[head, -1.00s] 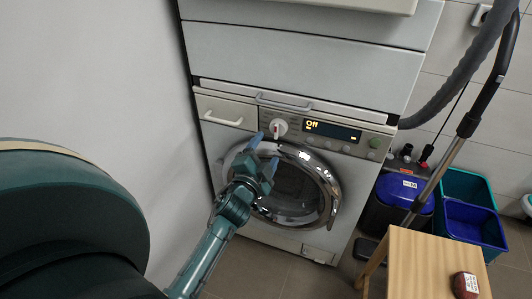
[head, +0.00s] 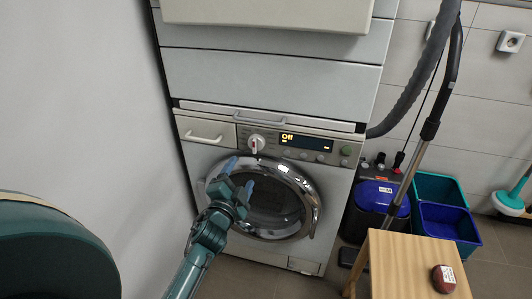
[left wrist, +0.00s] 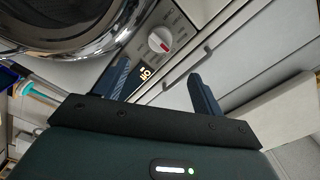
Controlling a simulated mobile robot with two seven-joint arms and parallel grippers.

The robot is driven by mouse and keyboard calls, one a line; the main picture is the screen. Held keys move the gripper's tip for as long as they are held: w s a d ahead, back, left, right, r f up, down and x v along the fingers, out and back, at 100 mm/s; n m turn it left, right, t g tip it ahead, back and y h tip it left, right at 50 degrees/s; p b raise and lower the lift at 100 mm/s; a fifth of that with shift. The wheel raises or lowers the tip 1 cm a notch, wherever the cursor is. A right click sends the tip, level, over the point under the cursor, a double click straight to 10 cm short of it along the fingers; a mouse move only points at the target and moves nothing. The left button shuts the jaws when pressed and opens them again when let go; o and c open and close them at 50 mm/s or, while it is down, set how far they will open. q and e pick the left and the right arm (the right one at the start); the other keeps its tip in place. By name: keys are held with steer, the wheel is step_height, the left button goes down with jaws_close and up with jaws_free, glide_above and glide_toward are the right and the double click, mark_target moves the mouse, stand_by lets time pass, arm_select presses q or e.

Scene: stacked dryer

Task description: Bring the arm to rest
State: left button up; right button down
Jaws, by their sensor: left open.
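My left gripper (head: 240,178) is open and empty, in front of the upper left part of the round door (head: 312,205) of the lower machine. Its two blue fingers stand apart in the left wrist view (left wrist: 158,80). The white dial (head: 256,143) is just above the fingertips in the head view; it also shows beyond the fingers in the left wrist view (left wrist: 160,40). The display (head: 307,143) reads "Off". The door looks closed. My right gripper is not in view.
A wooden stool (head: 415,262) with a small dark red item (head: 443,278) stands at the lower right. Behind it are a blue vacuum cleaner (head: 381,197) and a blue bin (head: 448,223). A plain wall (head: 85,90) is close on the left.

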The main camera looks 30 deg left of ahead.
arm_select(q)
steer(key=shift+s, duration=0.1)
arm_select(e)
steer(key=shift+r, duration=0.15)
arm_select(q)
steer(key=s+d+f+n+g+h, duration=0.35)
steer(key=s+d+n+h, duration=0.2)
steer(key=s+d, duration=0.9)
steer(key=s+d+n+g+h, duration=0.1)
steer(key=s+d+n+h, duration=0.15)
steer(key=s+d, duration=0.35)
steer(key=r+p, duration=0.1)
steer(key=p, duration=0.4)
steer(key=a+r+m+g+p, duration=0.1)
steer(key=r+p, duration=0.1)
steer(key=p, duration=0.2)
steer(key=a+r+g+p, duration=0.1)
steer(key=r+p, duration=0.1)
steer(key=p, duration=0.3)
steer(key=shift+s+r+g+y+p, duration=0.1)
steer(key=shift+s+g+y+p, duration=0.15)
steer(key=shift+y+p, duration=0.15)
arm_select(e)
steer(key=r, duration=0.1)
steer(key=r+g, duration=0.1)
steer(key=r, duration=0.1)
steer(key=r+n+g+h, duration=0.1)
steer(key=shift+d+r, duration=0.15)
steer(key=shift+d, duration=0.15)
